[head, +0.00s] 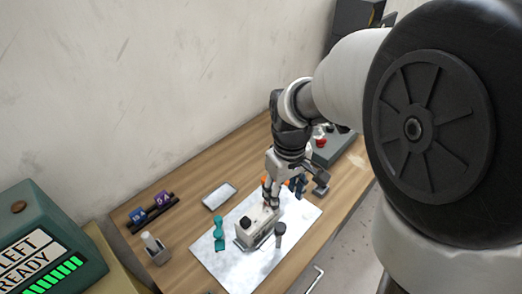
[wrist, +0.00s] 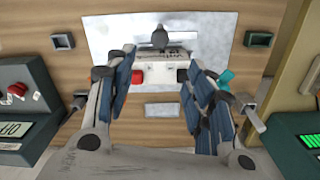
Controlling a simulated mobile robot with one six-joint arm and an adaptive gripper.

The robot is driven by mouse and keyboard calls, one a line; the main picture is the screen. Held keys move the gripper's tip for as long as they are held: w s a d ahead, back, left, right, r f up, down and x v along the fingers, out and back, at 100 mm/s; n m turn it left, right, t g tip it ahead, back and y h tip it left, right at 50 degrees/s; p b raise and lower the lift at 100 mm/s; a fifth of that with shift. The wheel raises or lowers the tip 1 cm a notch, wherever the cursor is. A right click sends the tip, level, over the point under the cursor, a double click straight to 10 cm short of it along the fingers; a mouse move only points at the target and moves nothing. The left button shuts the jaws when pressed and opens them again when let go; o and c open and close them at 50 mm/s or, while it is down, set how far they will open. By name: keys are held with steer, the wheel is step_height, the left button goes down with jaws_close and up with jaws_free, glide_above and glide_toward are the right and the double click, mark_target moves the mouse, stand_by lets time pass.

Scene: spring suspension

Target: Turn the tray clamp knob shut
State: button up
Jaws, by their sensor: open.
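My gripper (head: 277,193) is open over the back end of a white block-shaped device (head: 257,228) on a pale metal sheet (head: 216,267). In the wrist view its two blue-padded fingers (wrist: 160,68) stand wide apart, with nothing between the pads. The device (wrist: 160,62) shows beyond and between them, with a red block (wrist: 138,77) on its near left side. A dark grey round-headed post (head: 280,229) stands beside the device; it also shows in the wrist view (wrist: 160,38). A black knob (head: 246,222) tops the device. I cannot tell which part is the tray clamp knob.
A teal tool (head: 219,236) lies left of the device. A shallow white tray (head: 219,196) lies behind it. A green box with a red knob (head: 320,141) stands at the back right.

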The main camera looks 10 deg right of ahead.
mark_target(280, 226)
step_height(280, 226, down, 15)
steer(key=b, duration=0.4)
steer(key=shift+w+f, duration=0.1)
steer(key=shift+f, duration=0.1)
jaws_close()
stand_by(0.3)
